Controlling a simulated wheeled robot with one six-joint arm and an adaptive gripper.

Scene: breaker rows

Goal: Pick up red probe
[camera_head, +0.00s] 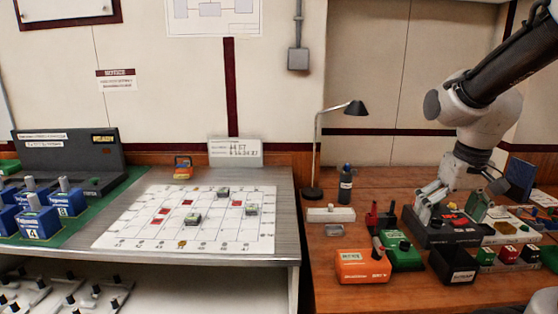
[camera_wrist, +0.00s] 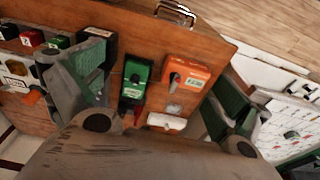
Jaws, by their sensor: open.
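A small red upright piece, which looks like the red probe (camera_head: 371,215), stands on the wooden bench behind the orange and green boxes, beside a similar dark piece. In the wrist view a red piece (camera_wrist: 137,116) shows beside the green box, partly hidden by my wrist; its full shape is too small to tell. My gripper (camera_head: 450,217) is open and points down over the dark tray area, to the right of the red piece and apart from it. In the wrist view its two fingers (camera_wrist: 165,68) are wide apart with nothing held between them.
An orange box (camera_head: 362,266) and a green box (camera_head: 402,252) stand in front of the red piece. A black bin (camera_head: 452,264) is to their right. A dark bottle (camera_head: 346,184), a lamp (camera_head: 314,150) and a white block (camera_head: 331,214) stand to the left.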

